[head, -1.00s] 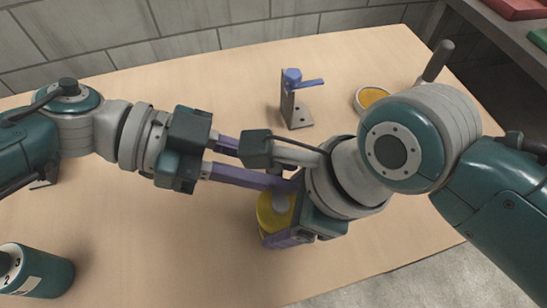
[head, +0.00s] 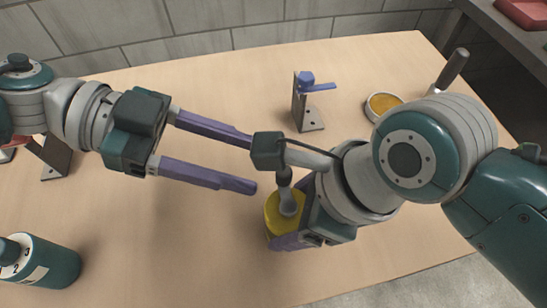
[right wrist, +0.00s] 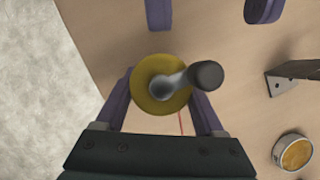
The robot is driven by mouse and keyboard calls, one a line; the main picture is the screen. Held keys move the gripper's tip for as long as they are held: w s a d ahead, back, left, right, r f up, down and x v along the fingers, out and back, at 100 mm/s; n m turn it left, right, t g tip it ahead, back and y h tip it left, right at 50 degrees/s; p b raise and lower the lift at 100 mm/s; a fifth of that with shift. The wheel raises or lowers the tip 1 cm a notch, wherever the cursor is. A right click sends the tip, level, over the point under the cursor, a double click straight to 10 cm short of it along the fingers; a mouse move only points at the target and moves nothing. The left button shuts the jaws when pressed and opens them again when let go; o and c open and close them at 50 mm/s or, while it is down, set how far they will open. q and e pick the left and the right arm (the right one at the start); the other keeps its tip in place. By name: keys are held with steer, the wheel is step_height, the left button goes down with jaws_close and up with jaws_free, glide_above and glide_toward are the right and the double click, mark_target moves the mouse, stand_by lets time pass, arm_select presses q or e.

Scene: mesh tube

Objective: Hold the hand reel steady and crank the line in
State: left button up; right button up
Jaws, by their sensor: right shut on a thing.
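The hand reel is a yellow round body (head: 272,218) with a grey crank (head: 287,200) on top that ends in a dark upright knob (head: 284,176). My right gripper (right wrist: 162,104) is shut on the reel, one purple finger on each side. In the right wrist view the crank (right wrist: 173,84) points right, and a thin red line (right wrist: 181,124) runs from the reel. My left gripper (head: 252,165) is open and empty, its fingertips just left of the knob and apart from it. Its fingertips also show at the top of the right wrist view (right wrist: 210,10).
A metal bracket with a blue lever (head: 308,112) stands behind the reel. A round tin with orange contents (head: 383,105) is right of it. A teal numbered cylinder (head: 48,268) and another metal bracket (head: 54,160) are at left. The table's front is clear.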

mark_target(276, 177)
arm_select(q)
steer(key=v, duration=0.6)
steer(key=shift+a, duration=0.15)
steer(key=s+d+r+n+t+h, duration=0.1)
steer(key=s+r+n+t+h, duration=0.3)
steer(key=n+t, duration=0.6)
steer(key=s+a+f+m+y, duration=0.1)
steer(key=s+f+m+y, duration=0.25)
steer(key=f, duration=0.55)
steer(key=shift+h, duration=0.45)
steer(key=x, duration=1.1)
steer(key=shift+d+r, duration=0.1)
steer(key=shift+r, duration=0.2)
